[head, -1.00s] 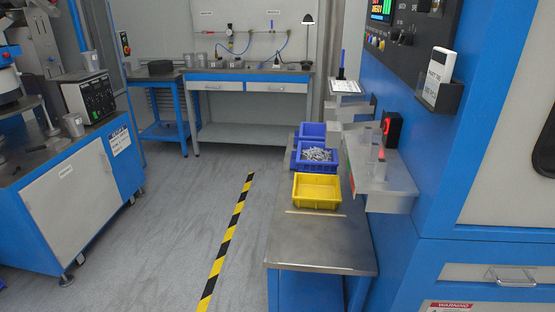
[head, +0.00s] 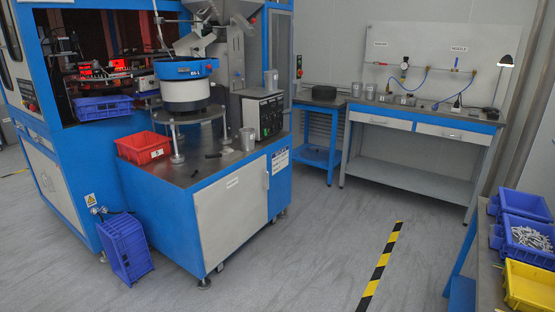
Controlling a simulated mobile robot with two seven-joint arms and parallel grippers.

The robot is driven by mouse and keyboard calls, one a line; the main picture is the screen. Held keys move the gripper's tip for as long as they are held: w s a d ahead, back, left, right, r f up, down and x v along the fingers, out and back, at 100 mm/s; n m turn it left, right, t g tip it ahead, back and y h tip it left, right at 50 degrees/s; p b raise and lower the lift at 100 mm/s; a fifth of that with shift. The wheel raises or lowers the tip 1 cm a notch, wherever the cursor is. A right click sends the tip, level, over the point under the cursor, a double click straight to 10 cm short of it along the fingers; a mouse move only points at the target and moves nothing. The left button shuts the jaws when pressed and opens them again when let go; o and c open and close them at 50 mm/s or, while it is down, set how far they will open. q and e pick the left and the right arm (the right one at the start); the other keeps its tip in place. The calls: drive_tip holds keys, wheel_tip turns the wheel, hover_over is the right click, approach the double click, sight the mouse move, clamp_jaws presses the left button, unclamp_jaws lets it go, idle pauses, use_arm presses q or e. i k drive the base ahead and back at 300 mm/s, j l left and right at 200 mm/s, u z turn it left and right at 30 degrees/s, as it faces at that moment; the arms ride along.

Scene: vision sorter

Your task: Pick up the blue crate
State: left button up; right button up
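Several blue crates are in view. One blue crate (head: 125,249) stands on its side on the floor at the lower left, close to the blue machine frame. Another blue crate (head: 103,108) sits at the machine's opening at the upper left. On the bench at the right edge are a blue crate holding small metal parts (head: 526,243) and, behind it, a blue crate (head: 521,204) whose contents I cannot make out. Neither of my grippers is in view.
A red crate (head: 143,147) sits on the feeder cabinet (head: 231,205). A yellow crate (head: 527,291) is on the right bench, cut off by the frame. A workbench (head: 408,177) stands at the back. The floor around the striped tape (head: 381,264) is clear.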

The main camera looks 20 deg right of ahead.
sight(532, 243)
drive_tip(key=i+z, duration=0.3)
drive_tip(key=i, duration=0.3)
drive_tip(key=i+j+z, duration=0.35)
drive_tip(key=i, duration=0.25)
drive_tip(key=i+l+z, duration=0.1)
drive_tip(key=i+z, duration=0.9)
drive_tip(key=i, duration=0.05)
